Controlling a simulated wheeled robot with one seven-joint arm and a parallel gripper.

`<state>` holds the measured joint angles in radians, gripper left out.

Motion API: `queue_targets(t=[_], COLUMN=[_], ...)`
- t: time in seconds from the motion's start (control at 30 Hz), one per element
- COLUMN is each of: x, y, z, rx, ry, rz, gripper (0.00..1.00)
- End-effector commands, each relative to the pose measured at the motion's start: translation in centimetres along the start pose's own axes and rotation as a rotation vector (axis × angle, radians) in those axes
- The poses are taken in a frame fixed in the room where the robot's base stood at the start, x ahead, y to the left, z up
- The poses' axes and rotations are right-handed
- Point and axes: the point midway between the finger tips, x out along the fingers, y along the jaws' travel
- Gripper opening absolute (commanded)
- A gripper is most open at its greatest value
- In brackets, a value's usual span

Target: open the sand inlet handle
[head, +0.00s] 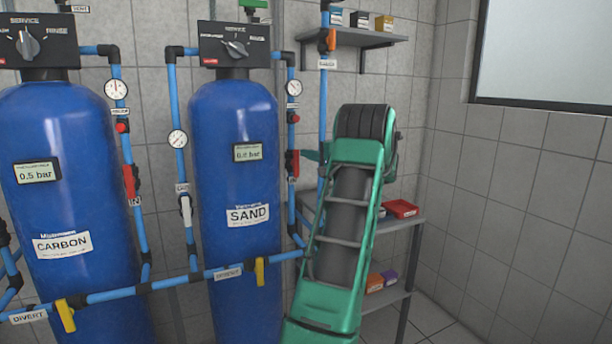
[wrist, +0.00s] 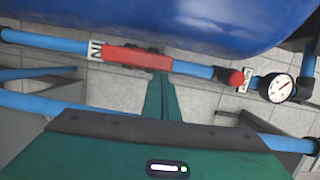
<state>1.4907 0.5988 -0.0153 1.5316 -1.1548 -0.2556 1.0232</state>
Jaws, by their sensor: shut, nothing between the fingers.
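The sand inlet handle (head: 294,163) is a red lever on the blue pipe right of the SAND tank (head: 236,180). It lies along the pipe. In the wrist view the handle (wrist: 137,57) lies beside the IN label (wrist: 96,49). My gripper (wrist: 160,76) is shut and empty, its green fingertips at the handle's near edge, toward the end away from the label. I cannot tell whether they touch. In the head view my arm hides most of the gripper; a small green part shows just right of the handle.
A gauge (wrist: 278,88) and a red knob (wrist: 235,77) sit on the same pipe. The CARBON tank (head: 70,190) stands left. A wall shelf (head: 352,37) and a lower rack (head: 412,221) are behind my arm.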

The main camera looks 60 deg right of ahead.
Motion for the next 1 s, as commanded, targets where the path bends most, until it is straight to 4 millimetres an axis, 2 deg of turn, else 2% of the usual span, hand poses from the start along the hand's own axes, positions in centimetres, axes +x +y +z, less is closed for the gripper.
queue_targets(t=[0.17, 0.27, 0.5, 0.7, 1.0], x=[-0.4, -1.6, -6.2, -9.3, -10.9], y=[0.0, 0.0, 0.0, 0.1, 0.1], z=[0.1, 0.0, -0.1, -0.1, 0.0], rx=[0.002, 0.002, 0.001, 0.001, -0.001], ry=[-0.003, -0.001, 0.002, 0.002, 0.001], rz=[0.0, 0.001, 0.001, 0.001, 0.001], gripper=[0.0, 0.0, 0.0, 0.0, 0.0])
